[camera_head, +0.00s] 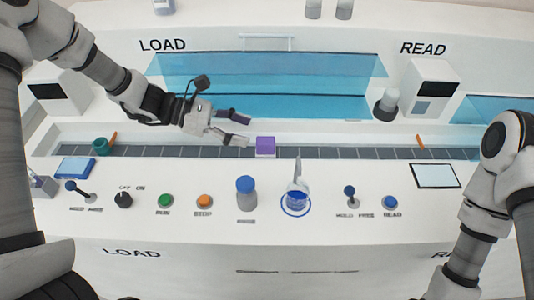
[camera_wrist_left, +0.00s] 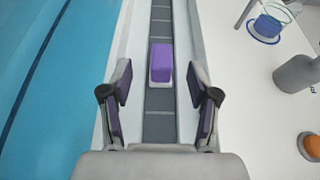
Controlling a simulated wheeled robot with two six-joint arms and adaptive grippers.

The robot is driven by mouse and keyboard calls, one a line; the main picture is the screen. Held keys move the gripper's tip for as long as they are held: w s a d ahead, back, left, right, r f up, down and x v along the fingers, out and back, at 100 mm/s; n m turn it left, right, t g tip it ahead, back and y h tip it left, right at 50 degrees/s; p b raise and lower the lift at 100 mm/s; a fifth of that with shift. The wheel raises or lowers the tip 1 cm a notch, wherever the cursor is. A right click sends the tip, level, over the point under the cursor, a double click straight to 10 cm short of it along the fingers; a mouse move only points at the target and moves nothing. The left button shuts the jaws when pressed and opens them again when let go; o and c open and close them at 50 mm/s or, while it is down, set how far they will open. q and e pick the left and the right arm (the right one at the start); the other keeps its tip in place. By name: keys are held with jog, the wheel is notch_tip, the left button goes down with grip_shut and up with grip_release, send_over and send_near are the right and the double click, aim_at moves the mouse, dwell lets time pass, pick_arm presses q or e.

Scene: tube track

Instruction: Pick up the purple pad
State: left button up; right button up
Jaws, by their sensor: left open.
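The purple pad (camera_head: 265,144) is a small purple block with a pale lower part, on the dark segmented track (camera_head: 340,153) near the middle of the console. It also shows in the left wrist view (camera_wrist_left: 161,61), ahead of the fingers and centred between their lines. My left gripper (camera_head: 240,128) is open and empty, just left of the pad in the head view and apart from it. Its two purple-lined fingers (camera_wrist_left: 160,105) straddle the track in the wrist view. My right arm shows at the right edge of the head view, but its gripper is out of frame.
Low pale walls flank the track. A teal round piece (camera_head: 100,146) sits at its left end. In front are several knobs and buttons, a blue-topped grey cylinder (camera_head: 246,193) and a beaker with blue contents (camera_head: 297,195). A blue glass panel (camera_head: 265,85) stands behind.

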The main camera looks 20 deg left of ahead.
aim_at(261, 140)
pick_arm(q)
jog(key=shift+w+f, duration=0.15)
jog(key=shift+f, duration=0.6)
jog(key=x, duration=0.2)
jog(key=b+x, duration=0.1)
jog(key=x, duration=0.4)
jog(key=shift+s+d+f+b, duration=0.1)
jog(key=shift+s+d+b, duration=0.1)
jog(key=shift+d+b, duration=0.2)
pick_arm(e)
notch_tip(261, 140, down, 3)
jog(key=shift+r, duration=0.15)
pick_arm(q)
jog(key=c, duration=0.5)
grip_shut()
